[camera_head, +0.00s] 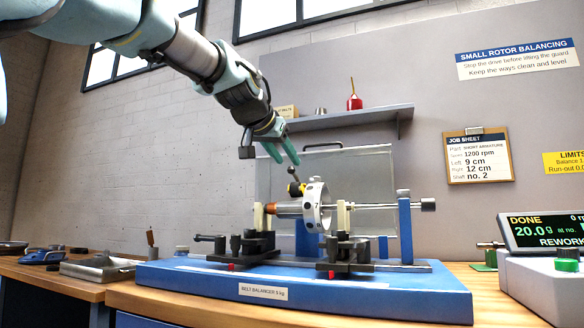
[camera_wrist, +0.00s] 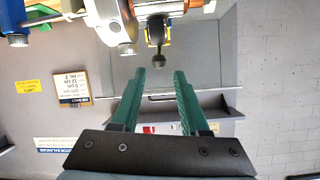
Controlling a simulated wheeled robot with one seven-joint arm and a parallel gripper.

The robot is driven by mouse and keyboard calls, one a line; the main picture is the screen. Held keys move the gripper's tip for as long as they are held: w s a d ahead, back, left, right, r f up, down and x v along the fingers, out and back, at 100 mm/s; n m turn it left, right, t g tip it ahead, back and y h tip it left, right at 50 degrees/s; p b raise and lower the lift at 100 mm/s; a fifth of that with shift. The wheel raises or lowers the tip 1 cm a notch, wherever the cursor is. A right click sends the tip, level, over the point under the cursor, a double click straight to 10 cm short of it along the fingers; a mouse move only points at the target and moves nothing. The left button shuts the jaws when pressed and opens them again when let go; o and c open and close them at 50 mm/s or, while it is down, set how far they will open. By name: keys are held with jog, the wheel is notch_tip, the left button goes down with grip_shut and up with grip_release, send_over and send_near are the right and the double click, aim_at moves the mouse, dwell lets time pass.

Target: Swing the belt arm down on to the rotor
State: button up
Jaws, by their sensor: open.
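The rotor (camera_head: 316,207), a pale disc on a steel shaft with a copper-coloured part, lies across the supports of the blue balancer (camera_head: 400,300). What looks like the belt arm (camera_head: 296,188) stands raised beside the disc, yellow and black with a dark ball knob at its upper end. My gripper (camera_head: 285,159) is open and points down just above the knob. In the wrist view, the belt arm's knob (camera_wrist: 158,60) lies in line with the gap between my green fingers (camera_wrist: 160,75), at or just beyond their tips. I cannot tell whether they touch it.
A clear guard panel (camera_head: 365,165) stands behind the rotor. A shelf (camera_head: 350,117) with a red bottle (camera_head: 354,101) is on the wall above. A display unit (camera_head: 541,232) stands at the right. A grey tray (camera_head: 98,268) and tools lie on the left bench.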

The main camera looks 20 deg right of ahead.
jog(key=v, duration=0.3)
jog(key=shift+s+a, duration=0.25)
dwell(0.4)
